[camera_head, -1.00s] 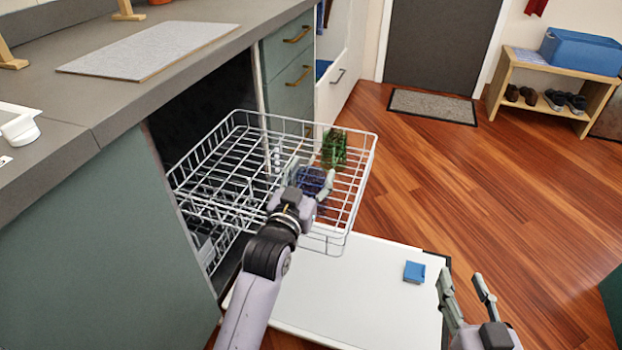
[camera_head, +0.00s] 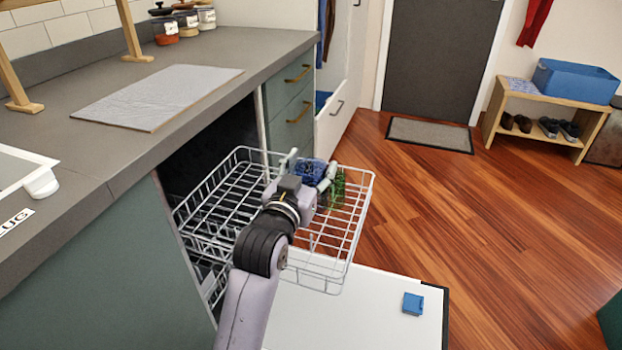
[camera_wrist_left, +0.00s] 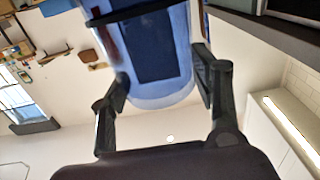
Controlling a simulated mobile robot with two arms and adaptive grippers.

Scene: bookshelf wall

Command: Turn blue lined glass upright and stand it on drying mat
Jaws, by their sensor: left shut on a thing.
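The blue lined glass (camera_head: 311,169) is in my left gripper (camera_head: 312,178), above the far part of the dishwasher rack in the head view. In the left wrist view the glass (camera_wrist_left: 160,55) is clear with blue panels, and the fingers (camera_wrist_left: 163,92) close on it from both sides. The gripper partly hides it in the head view, and I cannot tell which end is up. The drying mat (camera_head: 158,97) is a flat grey mat on the counter, up and left of the gripper, with nothing on it. My right gripper is out of view.
The white wire rack (camera_head: 345,243) is pulled out over the open dishwasher door (camera_head: 350,310). A green item (camera_head: 338,187) sits in the rack close to the gripper. A small blue block (camera_head: 413,303) lies on the door. A wooden stand (camera_head: 132,35) and jars (camera_head: 186,20) are behind the mat.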

